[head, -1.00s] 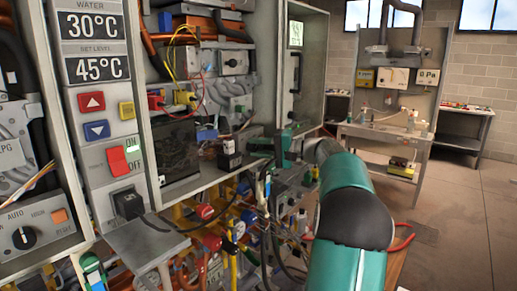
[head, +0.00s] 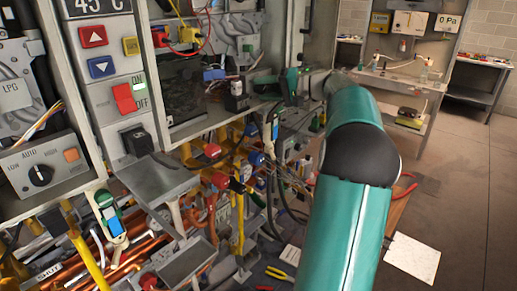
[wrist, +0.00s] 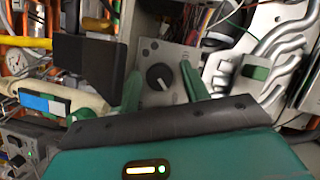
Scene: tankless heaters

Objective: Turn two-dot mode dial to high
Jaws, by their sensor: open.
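In the wrist view, a black round dial (wrist: 160,76) sits on a grey panel (wrist: 178,53). Small dark marks show near the panel's top; I cannot read them clearly. My gripper (wrist: 160,71) has its two green fingers apart, one on each side of the dial in the picture; contact cannot be told. In the head view, my gripper (head: 288,90) is beside the middle cabinet, its fingers partly hidden. Another black dial (head: 40,175), marked LOW, AUTO and HIGH, is on the left heater, pointer near AUTO.
A red ON/OFF switch (head: 124,98) and arrow buttons are on the column between cabinets. Pipes, valves and hoses crowd below. A grey shelf (head: 150,180) juts out. A workbench (head: 395,85) stands behind; the floor at right is mostly clear.

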